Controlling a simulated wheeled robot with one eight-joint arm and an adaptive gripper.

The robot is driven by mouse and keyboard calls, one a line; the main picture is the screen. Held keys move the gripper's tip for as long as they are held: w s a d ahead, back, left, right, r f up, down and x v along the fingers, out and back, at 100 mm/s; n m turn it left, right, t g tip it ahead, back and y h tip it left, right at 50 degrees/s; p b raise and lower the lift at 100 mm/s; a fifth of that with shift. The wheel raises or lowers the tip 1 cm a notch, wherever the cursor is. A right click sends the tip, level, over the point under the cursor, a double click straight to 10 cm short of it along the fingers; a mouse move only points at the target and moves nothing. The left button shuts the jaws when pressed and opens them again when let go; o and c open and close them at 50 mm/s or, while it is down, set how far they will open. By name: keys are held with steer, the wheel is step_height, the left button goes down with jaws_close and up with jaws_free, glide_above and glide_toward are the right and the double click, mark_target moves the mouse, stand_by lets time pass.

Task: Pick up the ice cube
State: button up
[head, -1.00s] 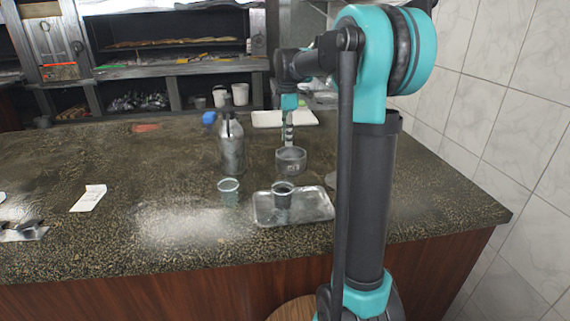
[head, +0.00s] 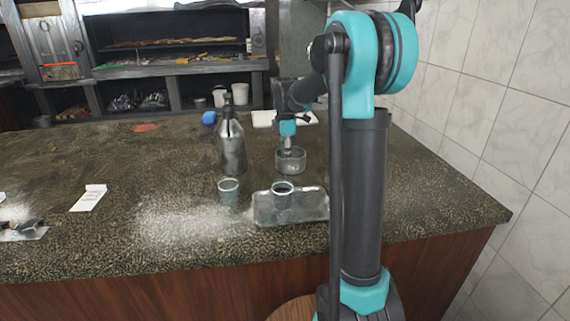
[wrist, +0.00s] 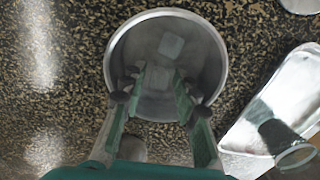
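A round metal bowl (head: 291,164) stands on the speckled counter behind the tray; it also shows in the wrist view (wrist: 218,70). Two pale, see-through ice cubes lie in it. One ice cube (wrist: 171,46) is near the bowl's far side, ahead of the fingers. The other ice cube (wrist: 158,78) lies between the fingertips as seen from the wrist. My gripper (wrist: 157,86) is open, with a finger on each side of that cube; contact is not visible. In the head view my gripper (head: 288,145) points down into the bowl, its tips hidden by the rim.
A metal tray (head: 313,207) holding a cup (head: 282,197) stands in front of the bowl. Another cup (head: 229,192) is left of the tray. A dark bottle (head: 231,148) stands left of the bowl. A white board (head: 268,118) lies behind. The counter's left is mostly clear.

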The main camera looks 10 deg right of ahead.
steer(key=c, duration=0.5)
steer(key=shift+r, duration=0.1)
